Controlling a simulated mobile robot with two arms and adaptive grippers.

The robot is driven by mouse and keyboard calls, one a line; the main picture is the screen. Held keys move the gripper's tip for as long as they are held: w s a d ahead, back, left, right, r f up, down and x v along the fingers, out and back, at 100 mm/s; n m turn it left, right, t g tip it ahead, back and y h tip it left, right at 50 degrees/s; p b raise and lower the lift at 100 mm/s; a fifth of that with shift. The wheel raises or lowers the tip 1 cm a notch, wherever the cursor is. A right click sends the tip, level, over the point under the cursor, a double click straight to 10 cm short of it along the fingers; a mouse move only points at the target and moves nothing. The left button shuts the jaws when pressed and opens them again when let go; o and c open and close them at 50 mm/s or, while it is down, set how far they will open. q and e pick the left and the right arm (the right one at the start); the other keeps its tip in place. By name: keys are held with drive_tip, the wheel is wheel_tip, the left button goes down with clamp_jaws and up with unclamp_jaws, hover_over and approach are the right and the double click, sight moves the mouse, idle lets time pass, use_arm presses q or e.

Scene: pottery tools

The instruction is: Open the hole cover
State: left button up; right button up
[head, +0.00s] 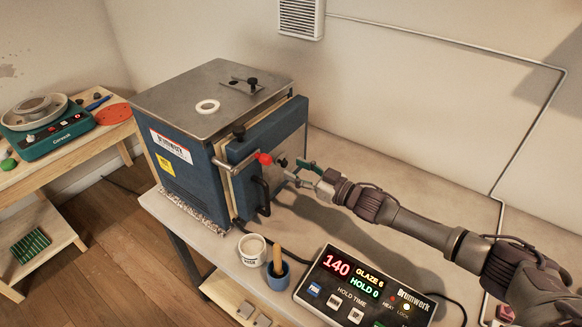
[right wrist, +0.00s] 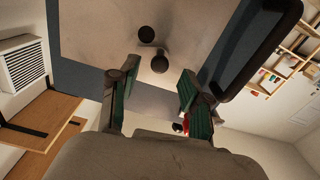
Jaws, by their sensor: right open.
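A blue kiln (head: 185,150) with a grey metal top stands on the table. Its door (head: 275,140) faces right. A small dark knob (head: 282,162) sticks out from the door face; I cannot tell for sure whether it belongs to the hole cover. In the right wrist view two dark round knobs, an upper one (right wrist: 147,33) and a lower one (right wrist: 160,62), sit on a pale plate just beyond my fingers. My right gripper (head: 298,172) is open and empty in front of the door, its green-padded fingers (right wrist: 155,95) apart, with a gap to the knobs. My left gripper is out of view.
A red-tipped latch (head: 264,158) and black door handle (head: 262,195) are close to my right gripper. A white cup (head: 252,250), a blue cup with a wooden tool (head: 278,276) and a control box (head: 365,290) stand in front.

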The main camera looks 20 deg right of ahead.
drive_tip(key=v, duration=0.9)
drive_tip(key=shift+s, duration=0.2)
drive_tip(key=shift+d, duration=0.15)
